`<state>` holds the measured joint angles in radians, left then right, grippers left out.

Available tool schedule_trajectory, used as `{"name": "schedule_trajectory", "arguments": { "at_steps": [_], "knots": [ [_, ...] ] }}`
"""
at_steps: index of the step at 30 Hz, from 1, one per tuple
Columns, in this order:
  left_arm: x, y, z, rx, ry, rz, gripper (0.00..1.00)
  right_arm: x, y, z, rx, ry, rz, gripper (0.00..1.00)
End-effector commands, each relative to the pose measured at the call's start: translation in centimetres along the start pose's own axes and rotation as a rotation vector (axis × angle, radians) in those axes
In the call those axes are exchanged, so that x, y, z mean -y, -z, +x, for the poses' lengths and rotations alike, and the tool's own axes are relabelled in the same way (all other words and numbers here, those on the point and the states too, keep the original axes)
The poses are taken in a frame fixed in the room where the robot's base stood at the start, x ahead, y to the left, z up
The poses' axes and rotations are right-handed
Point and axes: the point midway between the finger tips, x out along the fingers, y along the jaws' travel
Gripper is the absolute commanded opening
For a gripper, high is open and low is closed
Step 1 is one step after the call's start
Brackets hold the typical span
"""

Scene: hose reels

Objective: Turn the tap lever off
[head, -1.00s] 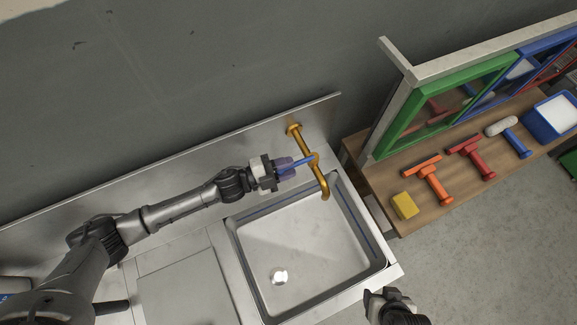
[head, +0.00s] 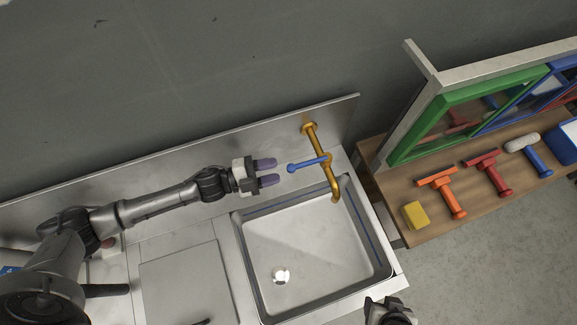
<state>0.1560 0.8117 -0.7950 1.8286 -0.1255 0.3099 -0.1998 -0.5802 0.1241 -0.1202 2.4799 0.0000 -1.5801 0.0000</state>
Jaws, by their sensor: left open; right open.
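The brass tap (head: 321,158) stands out from the steel backsplash, with its spout over the sink (head: 310,250). Its blue lever (head: 306,163) points left from the tap body, across the pipe, with a round knob at its end. My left gripper (head: 276,171) is open and empty, just left of the lever's knob, with a small gap between them. Its two purple fingers point right toward the lever. My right gripper (head: 388,306) is at the bottom edge, right of the sink's front corner, partly cut off and away from the tap.
A wooden table (head: 420,226) at the right holds a yellow sponge (head: 416,215), an orange squeegee (head: 447,192), a red squeegee (head: 490,172) and a roller (head: 529,151). Green and blue framed windows (head: 460,118) stand behind them. The steel backsplash (head: 200,175) runs behind my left arm.

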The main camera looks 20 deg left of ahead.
Motion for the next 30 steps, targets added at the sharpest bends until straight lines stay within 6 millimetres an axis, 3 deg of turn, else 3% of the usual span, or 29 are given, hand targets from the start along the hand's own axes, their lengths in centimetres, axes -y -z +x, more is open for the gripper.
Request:
{"name": "schedule_trajectory", "arguments": {
  "at_steps": [6, 12, 30],
  "knots": [
    [-0.1, -0.1, -3.8, 0.001, -0.002, 0.0, 0.41, 0.0, -0.3, 0.9, 0.0, -0.001, -0.001, 0.63],
    [-0.1, 0.0, -5.6, 0.0, 0.0, -0.001, 0.41, 0.0, -0.4, 1.1, 0.0, 0.0, 0.0, 0.63],
    [0.1, 0.0, -6.1, -0.001, 0.001, 0.0, 0.41, 0.3, -0.3, 1.2, -0.001, 0.006, 0.008, 0.63]
  ]
}}
